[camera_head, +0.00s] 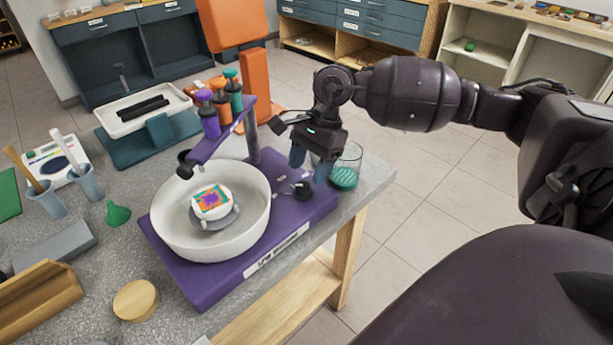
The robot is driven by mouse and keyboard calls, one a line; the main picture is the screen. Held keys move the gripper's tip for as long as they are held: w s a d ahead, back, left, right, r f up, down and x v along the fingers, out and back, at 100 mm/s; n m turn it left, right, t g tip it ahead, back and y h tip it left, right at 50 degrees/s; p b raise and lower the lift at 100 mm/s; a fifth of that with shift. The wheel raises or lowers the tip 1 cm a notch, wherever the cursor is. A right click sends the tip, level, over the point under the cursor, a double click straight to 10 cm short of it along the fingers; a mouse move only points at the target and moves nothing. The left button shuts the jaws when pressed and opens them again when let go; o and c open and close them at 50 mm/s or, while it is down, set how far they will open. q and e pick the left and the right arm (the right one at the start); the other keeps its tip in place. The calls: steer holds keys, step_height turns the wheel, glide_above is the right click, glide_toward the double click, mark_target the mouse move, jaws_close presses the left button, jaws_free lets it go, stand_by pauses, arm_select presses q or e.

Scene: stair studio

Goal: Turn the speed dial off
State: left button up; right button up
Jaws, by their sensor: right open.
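The purple spin art machine (196,276) stands on the grey speckled table with a round white bowl (163,238) on it. A small disc with an orange, green and purple pattern (211,202) sits on the platform in the bowl. The black speed dial (303,190) is on the machine's right part, near its edge. My right gripper (309,172) is open with its blue-grey fingertips pointing down, just above and around the dial. I cannot tell whether the fingers touch it. The dial's exact setting is too small to read. My left gripper is not in view.
A glass with green contents (345,168) stands close to the right of my right gripper. Purple, orange and green bottles (208,118) hang on the machine's arm above the bowl. A wooden lid (135,300) and green funnel (117,213) lie left of the machine.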

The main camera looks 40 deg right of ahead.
steer(key=v, duration=0.7)
steer(key=shift+r+p, duration=0.25)
steer(key=shift+p, duration=0.05)
